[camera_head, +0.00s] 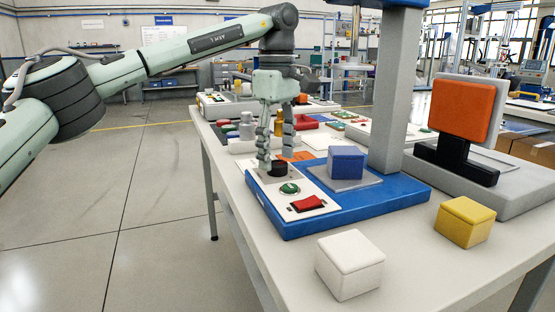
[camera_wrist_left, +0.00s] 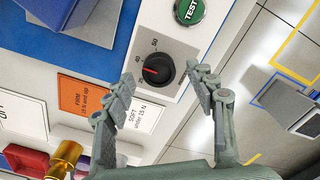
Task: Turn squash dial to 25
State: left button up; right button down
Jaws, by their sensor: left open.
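The squash dial is a black round knob (camera_head: 278,169) on a grey plate at the far end of the white control strip. In the left wrist view the knob (camera_wrist_left: 157,70) has a red pointer line, with the marks 50 and 40 readable beside it. My left gripper (camera_head: 276,158) points down over the dial, fingers open. In the wrist view its fingertips (camera_wrist_left: 162,78) are spread on either side of the knob, with gaps showing; I see no contact. The number the pointer stands at is not clear. My right gripper is not in view.
A green TEST button (camera_head: 289,189) and red switch (camera_head: 308,203) sit nearer on the blue base (camera_head: 395,194). A blue cube (camera_head: 346,161) stands beside the strip under a grey column (camera_head: 391,100). White (camera_head: 350,265) and yellow (camera_head: 465,221) cubes stand in front.

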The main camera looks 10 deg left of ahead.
pick_arm(q)
jog(key=shift+f, duration=0.65)
jog(key=c, duration=1.1)
jog(key=shift+c, duration=0.3)
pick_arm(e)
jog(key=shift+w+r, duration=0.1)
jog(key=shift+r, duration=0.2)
